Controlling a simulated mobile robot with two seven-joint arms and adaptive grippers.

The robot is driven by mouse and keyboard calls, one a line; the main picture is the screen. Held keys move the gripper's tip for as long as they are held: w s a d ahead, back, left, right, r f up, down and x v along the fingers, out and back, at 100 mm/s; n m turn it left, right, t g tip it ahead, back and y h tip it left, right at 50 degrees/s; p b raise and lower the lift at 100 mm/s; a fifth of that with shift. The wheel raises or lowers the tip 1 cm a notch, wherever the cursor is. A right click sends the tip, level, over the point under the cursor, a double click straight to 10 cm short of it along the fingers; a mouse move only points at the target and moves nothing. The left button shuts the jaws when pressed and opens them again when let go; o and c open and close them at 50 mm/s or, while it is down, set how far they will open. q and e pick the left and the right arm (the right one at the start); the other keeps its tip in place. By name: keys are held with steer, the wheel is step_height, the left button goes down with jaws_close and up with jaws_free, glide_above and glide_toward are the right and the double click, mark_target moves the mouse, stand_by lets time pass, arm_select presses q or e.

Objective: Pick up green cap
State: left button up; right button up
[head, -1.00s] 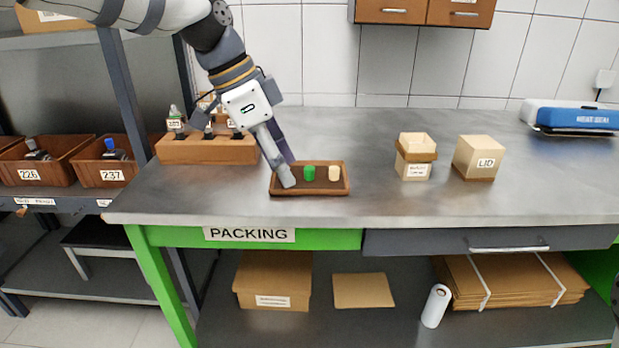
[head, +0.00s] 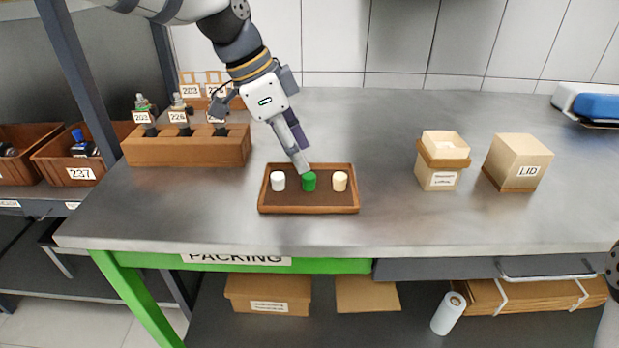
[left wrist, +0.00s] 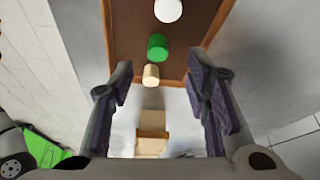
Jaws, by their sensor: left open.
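The green cap (head: 309,182) stands in the middle of a small brown tray (head: 309,209), between a white cap (head: 278,181) and a cream cap (head: 340,181). My left gripper (head: 301,165) is above the tray, its fingertips close over the green cap in the head view. In the left wrist view the left gripper (left wrist: 160,85) is open with nothing between its fingers. The green cap (left wrist: 157,47) shows there beyond the fingertips, with the cream cap (left wrist: 151,75) nearer and the white cap (left wrist: 168,10) farther. My right gripper is not in view.
A wooden rack (head: 187,150) with several labelled pumps stands left on the packing bench (head: 400,225). An open small box (head: 442,165) and a LID box (head: 517,163) stand to the right. The bench between tray and boxes is clear.

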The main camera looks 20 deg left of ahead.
mark_target(310, 175)
arm_select(q)
steer(key=x, duration=0.5)
steer(key=shift+s+d, duration=0.1)
steer(key=shift+s, duration=0.05)
steer(key=c, duration=0.8)
steer(key=shift+c, duration=0.2)
